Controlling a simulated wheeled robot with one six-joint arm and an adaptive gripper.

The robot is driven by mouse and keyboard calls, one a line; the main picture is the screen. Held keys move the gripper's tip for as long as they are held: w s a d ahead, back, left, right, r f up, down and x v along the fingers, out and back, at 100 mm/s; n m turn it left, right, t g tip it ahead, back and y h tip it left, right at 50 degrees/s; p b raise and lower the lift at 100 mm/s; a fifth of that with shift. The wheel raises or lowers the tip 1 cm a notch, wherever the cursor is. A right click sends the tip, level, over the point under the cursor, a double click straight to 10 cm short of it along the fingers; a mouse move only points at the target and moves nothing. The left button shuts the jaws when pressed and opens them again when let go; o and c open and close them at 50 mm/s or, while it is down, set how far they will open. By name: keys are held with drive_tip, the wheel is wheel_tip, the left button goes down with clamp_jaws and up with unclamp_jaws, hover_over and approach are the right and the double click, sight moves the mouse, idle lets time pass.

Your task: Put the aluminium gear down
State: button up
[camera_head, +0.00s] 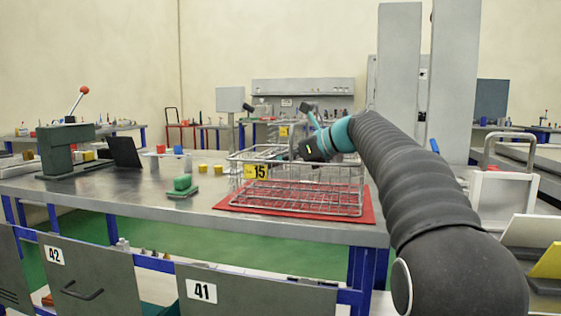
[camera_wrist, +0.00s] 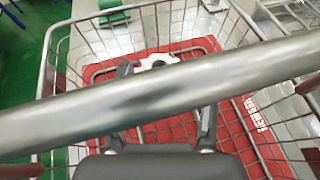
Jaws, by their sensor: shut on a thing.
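My gripper (camera_wrist: 165,95) reaches down into the wire basket (camera_wrist: 232,62), over the red mat (camera_wrist: 180,128). A pale silver toothed part, apparently the aluminium gear (camera_wrist: 157,61), shows at its fingertips; my gripper is shut on it. A thick grey bar crosses close in front of the wrist camera and hides the middle of the fingers and part of the gear. In the head view the basket (camera_head: 300,211) stands on the red mat (camera_head: 365,222), with my gripper over it. The gear cannot be made out there. Whether it touches the basket floor I cannot tell.
The basket carries a yellow tag 15 (camera_head: 255,171) and stands near the front right of the metal table (camera_head: 130,187). Left of it are a green block on a plate (camera_head: 183,187), small yellow pieces (camera_head: 203,168) and a green press (camera_head: 62,150).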

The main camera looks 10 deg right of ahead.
drive_tip(key=shift+f, duration=0.6)
drive_tip(key=o, duration=1.2)
drive_tip(key=shift+r, duration=0.1)
drive_tip(key=shift+r, duration=0.25)
drive_tip(key=p+v, duration=0.1)
drive_tip(key=v, duration=1.1)
drive_tip(key=shift+r, duration=0.35)
